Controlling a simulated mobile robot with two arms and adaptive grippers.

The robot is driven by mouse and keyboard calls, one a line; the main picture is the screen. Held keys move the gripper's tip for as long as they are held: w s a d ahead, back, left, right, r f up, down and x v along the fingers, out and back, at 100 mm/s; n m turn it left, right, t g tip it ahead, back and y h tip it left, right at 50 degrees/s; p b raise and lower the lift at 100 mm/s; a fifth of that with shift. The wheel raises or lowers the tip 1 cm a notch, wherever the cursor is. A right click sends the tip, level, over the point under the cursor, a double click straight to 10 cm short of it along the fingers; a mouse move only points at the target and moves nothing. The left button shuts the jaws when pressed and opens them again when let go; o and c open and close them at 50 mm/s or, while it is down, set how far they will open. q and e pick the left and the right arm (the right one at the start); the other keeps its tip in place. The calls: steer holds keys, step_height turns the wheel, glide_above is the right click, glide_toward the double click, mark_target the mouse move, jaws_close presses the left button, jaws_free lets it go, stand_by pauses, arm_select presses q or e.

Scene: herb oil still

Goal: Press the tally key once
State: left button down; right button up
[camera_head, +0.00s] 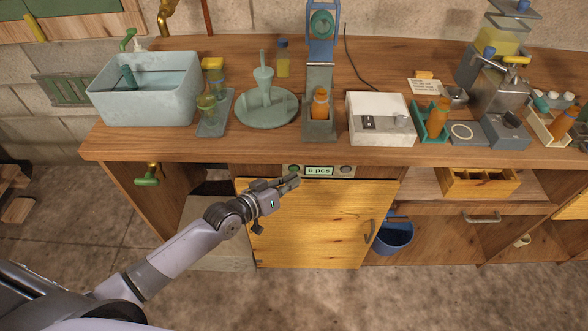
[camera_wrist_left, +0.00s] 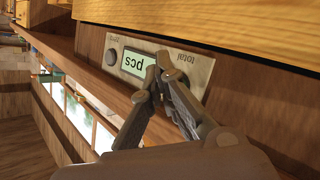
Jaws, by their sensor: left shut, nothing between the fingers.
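A metal key panel (camera_head: 320,171) is set under the bench's front edge. Its display (camera_head: 319,170) reads "6 pcs". A green key (camera_head: 293,169) is left of the display and a grey key (camera_head: 346,169) is right of it. My left gripper (camera_head: 295,179) is shut and empty, its tips just below and in front of the green key. The grey key (camera_wrist_left: 111,57) is clear. I cannot tell whether the tips touch. My right gripper is not in view.
The wooden bench top (camera_head: 230,147) overhangs the panel. A yellow wooden door (camera_head: 310,225) is below it, with a blue bucket (camera_head: 392,236) to its right. A white box (camera_head: 380,117) and an orange bottle (camera_head: 320,103) stand above on the bench.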

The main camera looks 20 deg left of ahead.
arm_select(q)
steer(key=shift+w+a, duration=0.1)
steer(key=shift+w, duration=0.25)
stand_by(0.7)
steer(key=shift+s+r, duration=0.1)
steer(key=shift+s+d+p, duration=0.2)
steer(key=shift+s+p, duration=0.25)
steer(key=shift+s, duration=0.25)
steer(key=s+p, duration=0.1)
steer(key=s, duration=0.1)
steer(key=s+d+p, duration=0.1)
steer(key=s+p, duration=0.1)
steer(key=shift+s+d, duration=0.2)
steer(key=shift+s, duration=0.2)
stand_by(0.6)
